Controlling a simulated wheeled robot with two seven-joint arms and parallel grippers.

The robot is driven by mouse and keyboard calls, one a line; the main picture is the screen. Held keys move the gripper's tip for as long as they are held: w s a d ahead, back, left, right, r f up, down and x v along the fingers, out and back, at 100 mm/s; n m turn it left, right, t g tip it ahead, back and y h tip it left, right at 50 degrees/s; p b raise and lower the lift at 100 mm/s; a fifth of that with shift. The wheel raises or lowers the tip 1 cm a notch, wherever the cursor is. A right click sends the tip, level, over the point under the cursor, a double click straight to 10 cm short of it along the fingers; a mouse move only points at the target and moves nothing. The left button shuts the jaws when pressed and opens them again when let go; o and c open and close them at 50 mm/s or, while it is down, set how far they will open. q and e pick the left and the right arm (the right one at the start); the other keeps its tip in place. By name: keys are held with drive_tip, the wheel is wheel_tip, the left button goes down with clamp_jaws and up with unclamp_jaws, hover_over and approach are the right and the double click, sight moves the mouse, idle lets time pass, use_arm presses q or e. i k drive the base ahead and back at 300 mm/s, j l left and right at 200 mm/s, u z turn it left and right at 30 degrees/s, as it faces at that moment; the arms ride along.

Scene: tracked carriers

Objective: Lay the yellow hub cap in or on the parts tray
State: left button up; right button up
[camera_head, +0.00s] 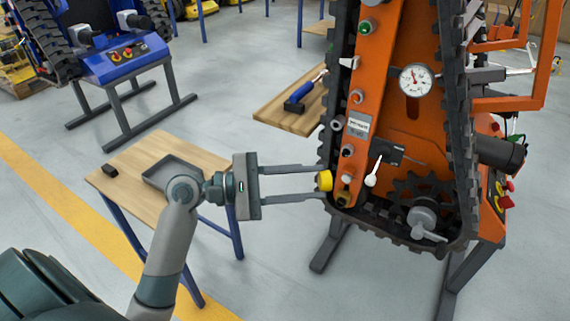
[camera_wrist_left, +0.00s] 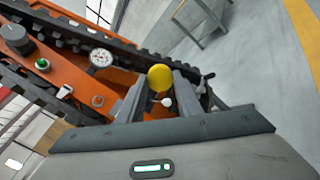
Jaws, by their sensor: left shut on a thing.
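The yellow hub cap (camera_head: 324,181) is at the tips of my left gripper (camera_head: 318,182), in front of the lower left of the orange tracked carrier. It also shows as a yellow disc between the finger ends in the left wrist view (camera_wrist_left: 160,78). My left gripper is shut on it. Whether the cap touches the carrier I cannot tell. The grey parts tray (camera_head: 155,179) lies on a small wooden table to the left, partly hidden behind my left wrist. Its visible floor looks empty. My right gripper is not in view.
The orange carrier (camera_head: 377,100) with black track, a dial gauge (camera_head: 414,80) and knobs stands at right. A small black object (camera_head: 110,170) lies on the wooden table (camera_head: 128,160). A second wooden surface (camera_head: 285,112) holds a blue and black tool (camera_head: 297,105). A blue machine (camera_head: 122,60) stands behind.

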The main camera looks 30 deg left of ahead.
sight(171, 176)
drive_tip(key=i+j+u, duration=0.1)
drive_tip(key=j, duration=0.3)
drive_tip(key=j+u, duration=0.15)
drive_tip(key=j, duration=0.25)
drive_tip(key=i+j+u, duration=0.1)
drive_tip(key=j, duration=0.3)
drive_tip(key=i+j+u, duration=0.15)
drive_tip(key=j, duration=0.25)
drive_tip(key=i+j+u, duration=0.1)
drive_tip(key=j, duration=0.25)
drive_tip(key=i, duration=0.1)
